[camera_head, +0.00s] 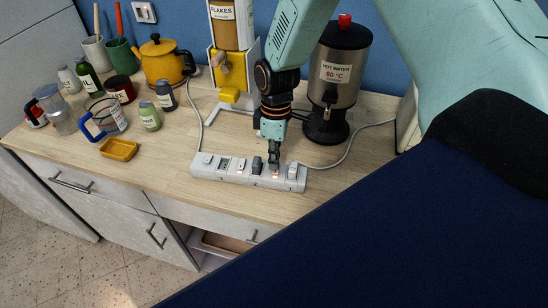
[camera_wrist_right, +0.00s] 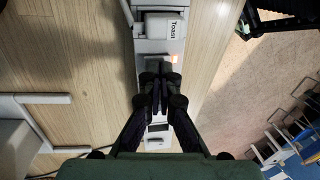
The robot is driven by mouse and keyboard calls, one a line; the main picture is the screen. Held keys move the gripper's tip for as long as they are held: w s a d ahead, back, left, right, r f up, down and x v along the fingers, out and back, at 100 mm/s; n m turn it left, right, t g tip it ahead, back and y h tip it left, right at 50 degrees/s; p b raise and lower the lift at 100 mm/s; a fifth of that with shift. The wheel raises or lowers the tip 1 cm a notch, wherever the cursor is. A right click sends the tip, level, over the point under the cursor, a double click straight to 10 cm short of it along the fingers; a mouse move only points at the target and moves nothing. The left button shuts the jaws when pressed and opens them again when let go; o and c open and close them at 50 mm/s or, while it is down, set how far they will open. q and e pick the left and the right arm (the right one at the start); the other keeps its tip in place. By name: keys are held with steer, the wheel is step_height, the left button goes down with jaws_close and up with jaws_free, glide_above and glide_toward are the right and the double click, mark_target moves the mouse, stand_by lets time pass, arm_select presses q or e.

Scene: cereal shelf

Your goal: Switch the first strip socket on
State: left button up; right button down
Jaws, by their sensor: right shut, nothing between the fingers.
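A white power strip (camera_head: 230,174) lies along the front of the wooden counter, with several sockets and switches. Small orange lights glow near its right half. A dark plug stands in it just left of my gripper. My right gripper (camera_head: 274,166) points down over the right half of the strip, fingers together and empty, its tips at or just above the strip. In the right wrist view the shut fingers (camera_wrist_right: 161,98) cover part of the strip (camera_wrist_right: 151,45), and a white plug labelled "Toast" (camera_wrist_right: 164,27) sits beyond them. What lies under the fingertips is hidden. My left gripper is not in view.
A hot water dispenser (camera_head: 340,75) stands behind the strip on the right, with a cable running nearby. A cereal dispenser (camera_head: 232,60) stands behind it. A yellow tray (camera_head: 119,150), jars, a glass jug and a yellow kettle (camera_head: 163,62) stand to the left.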

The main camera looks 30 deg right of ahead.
steer(key=r+p, duration=0.2)
steer(key=r, duration=0.1)
steer(key=r+p, duration=0.1)
steer(key=r, duration=0.1)
steer(key=shift+s+a+p, duration=0.15)
steer(key=shift+a+p, duration=0.1)
steer(key=shift+p, duration=0.1)
step_height(320, 180, up, 9)
steer(key=s+b, duration=0.1)
steer(key=shift+a, duration=0.4)
steer(key=shift+f, duration=0.15)
steer(key=shift+s, duration=0.1)
